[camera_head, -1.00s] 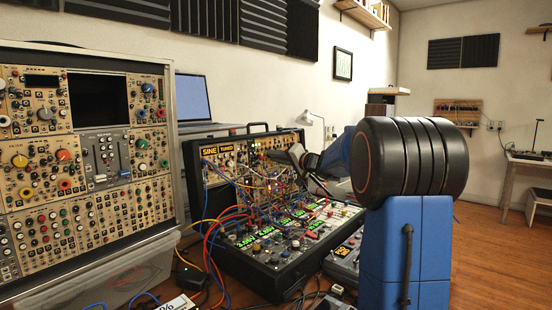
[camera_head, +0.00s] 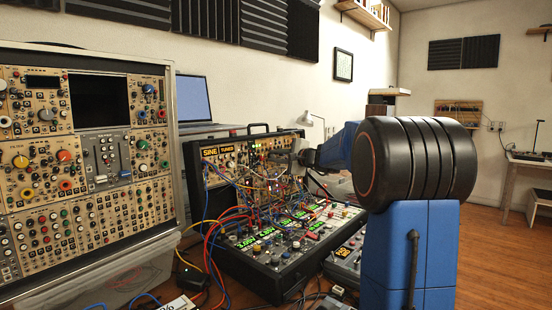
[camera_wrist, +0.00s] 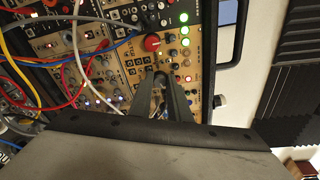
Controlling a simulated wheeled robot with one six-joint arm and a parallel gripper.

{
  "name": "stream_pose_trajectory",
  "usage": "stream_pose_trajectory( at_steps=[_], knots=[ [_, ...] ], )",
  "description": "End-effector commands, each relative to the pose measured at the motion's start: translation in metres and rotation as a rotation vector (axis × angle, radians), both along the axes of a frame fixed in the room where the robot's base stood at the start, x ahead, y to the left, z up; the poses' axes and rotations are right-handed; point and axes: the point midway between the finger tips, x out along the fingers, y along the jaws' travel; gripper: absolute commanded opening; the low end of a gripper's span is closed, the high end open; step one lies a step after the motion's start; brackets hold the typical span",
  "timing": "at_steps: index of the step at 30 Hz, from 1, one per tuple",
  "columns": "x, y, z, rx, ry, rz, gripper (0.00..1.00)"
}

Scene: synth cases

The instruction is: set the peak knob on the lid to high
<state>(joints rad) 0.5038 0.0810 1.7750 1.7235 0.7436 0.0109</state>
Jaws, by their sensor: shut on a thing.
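The lid (camera_head: 213,178) stands upright at the back of the open black case and is covered in small modules. It also fills the upper middle of the wrist view (camera_wrist: 198,85). My gripper (camera_head: 292,147) reaches the lid's upper right part from the right. In the wrist view the fingertips of my gripper (camera_wrist: 166,78) are close together at the panel, shut on a small knob, which I take for the peak knob. The fingers hide most of that knob, and its pointer and markings cannot be read. A larger red knob (camera_wrist: 152,42) sits just above the fingertips.
Coloured patch cables (camera_head: 215,232) hang across the lid and the case's lower panel (camera_head: 262,252). A large synth cabinet (camera_head: 88,200) stands at the left. A laptop (camera_head: 193,99) and a white lamp (camera_head: 308,121) are behind. Lit green buttons (camera_wrist: 184,30) lie right of the red knob.

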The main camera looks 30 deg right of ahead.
Motion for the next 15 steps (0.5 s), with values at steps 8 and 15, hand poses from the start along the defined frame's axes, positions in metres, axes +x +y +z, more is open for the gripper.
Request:
stream_pose_trajectory(
  at_steps=[8,15],
  knots=[
    [0.0002,-0.0008,0.0003,0.192,0.071,-0.022,0.00],
    [0.0004,-0.0010,0.0002,0.294,0.108,-0.034,0.00]
  ],
)
